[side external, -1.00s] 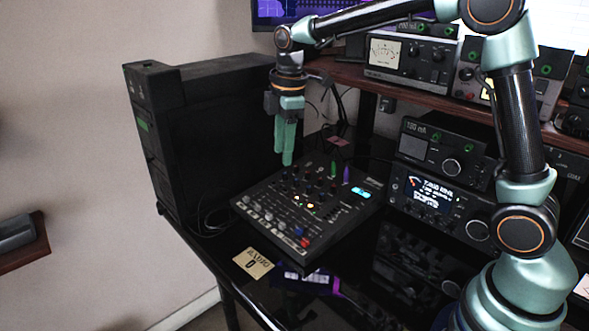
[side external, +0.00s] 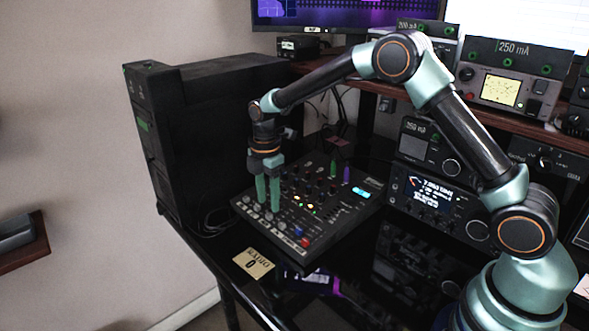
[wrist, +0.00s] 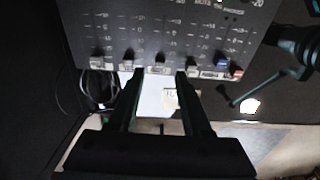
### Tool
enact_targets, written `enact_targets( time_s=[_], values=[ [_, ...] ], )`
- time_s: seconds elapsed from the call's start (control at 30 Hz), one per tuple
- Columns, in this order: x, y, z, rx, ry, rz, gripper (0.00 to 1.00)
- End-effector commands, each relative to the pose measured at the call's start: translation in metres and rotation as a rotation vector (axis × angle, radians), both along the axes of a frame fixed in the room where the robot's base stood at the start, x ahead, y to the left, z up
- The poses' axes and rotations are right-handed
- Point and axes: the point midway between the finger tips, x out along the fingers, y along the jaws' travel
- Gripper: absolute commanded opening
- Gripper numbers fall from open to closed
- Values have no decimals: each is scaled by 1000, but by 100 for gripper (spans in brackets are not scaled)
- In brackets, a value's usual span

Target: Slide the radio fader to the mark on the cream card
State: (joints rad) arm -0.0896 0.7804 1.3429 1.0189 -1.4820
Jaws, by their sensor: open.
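The mixer (side external: 325,222) lies on the black desk, and its faders sit along its near edge. In the wrist view the row of fader caps shows near the panel's edge; a pale cap (wrist: 160,69) is between my fingers, with gaps on both sides. I cannot read which fader is labelled radio. The cream card (side external: 254,262) lies flat in front of the mixer, with small lettering and a 0; part of it also shows in the wrist view (wrist: 171,100). My gripper (side external: 268,208) is open, pointing down at the mixer's near-left part; its fingers also show in the wrist view (wrist: 159,76).
Other caps flank the fingers: a white one (wrist: 127,65) at left, a white one (wrist: 193,71) at right, then blue and red ones. A black tower case (side external: 205,140) stands left of the mixer. Radio units (side external: 440,200) stand at right.

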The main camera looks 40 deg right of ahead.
Motion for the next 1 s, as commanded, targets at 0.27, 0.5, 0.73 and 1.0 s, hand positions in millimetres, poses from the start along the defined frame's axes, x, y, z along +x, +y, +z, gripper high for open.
enact_targets(
  time_s=[0.27,0.5,0.73,1.0],
  values=[
    [0,0,-33,0,2,-1,49],
    [0,0,-38,0,-1,-1,49],
    [0,0,-37,0,-1,-1,10],
    [0,0,-37,0,-1,-1,0]
  ],
)
